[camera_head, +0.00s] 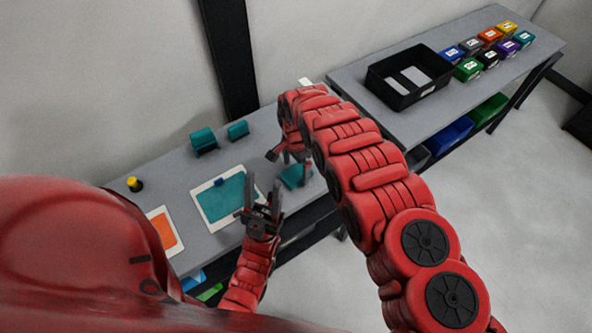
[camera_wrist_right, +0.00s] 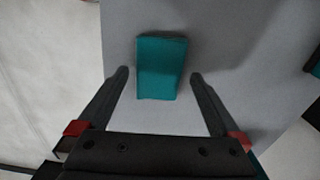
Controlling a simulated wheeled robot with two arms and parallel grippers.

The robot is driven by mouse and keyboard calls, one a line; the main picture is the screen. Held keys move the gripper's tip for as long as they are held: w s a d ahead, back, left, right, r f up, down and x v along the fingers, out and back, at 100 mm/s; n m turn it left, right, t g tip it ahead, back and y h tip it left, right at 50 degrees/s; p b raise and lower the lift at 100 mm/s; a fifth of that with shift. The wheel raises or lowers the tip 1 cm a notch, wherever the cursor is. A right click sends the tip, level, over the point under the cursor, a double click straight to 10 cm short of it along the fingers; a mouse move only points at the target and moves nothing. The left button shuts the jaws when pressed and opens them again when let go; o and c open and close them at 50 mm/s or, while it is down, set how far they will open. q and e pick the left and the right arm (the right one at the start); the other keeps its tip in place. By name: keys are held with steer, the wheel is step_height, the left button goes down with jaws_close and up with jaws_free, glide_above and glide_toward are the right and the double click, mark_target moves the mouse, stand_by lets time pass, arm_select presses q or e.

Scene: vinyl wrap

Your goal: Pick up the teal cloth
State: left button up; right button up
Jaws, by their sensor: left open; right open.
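The teal cloth (camera_head: 295,177) lies on the grey table near its front edge, partly hidden by my right arm. In the right wrist view the cloth (camera_wrist_right: 161,68) is a small teal rectangle ahead of and between the fingers. My right gripper (camera_head: 289,163) is open above the cloth, one finger to each side. The right wrist view shows the gripper (camera_wrist_right: 159,76) empty, with a gap on both sides of the cloth. My left gripper (camera_head: 261,199) is open and empty near the right edge of a white-bordered teal panel (camera_head: 236,222).
An orange panel (camera_head: 162,230), a yellow-topped item (camera_head: 134,184) and two teal rolls (camera_head: 204,141) (camera_head: 238,130) are on the same table. A second table (camera_head: 352,88) at right holds a black tray (camera_head: 377,84) and several coloured boxes (camera_head: 468,69).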

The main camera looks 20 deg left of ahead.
steer(key=shift+f, duration=0.8)
steer(key=c, duration=1.2)
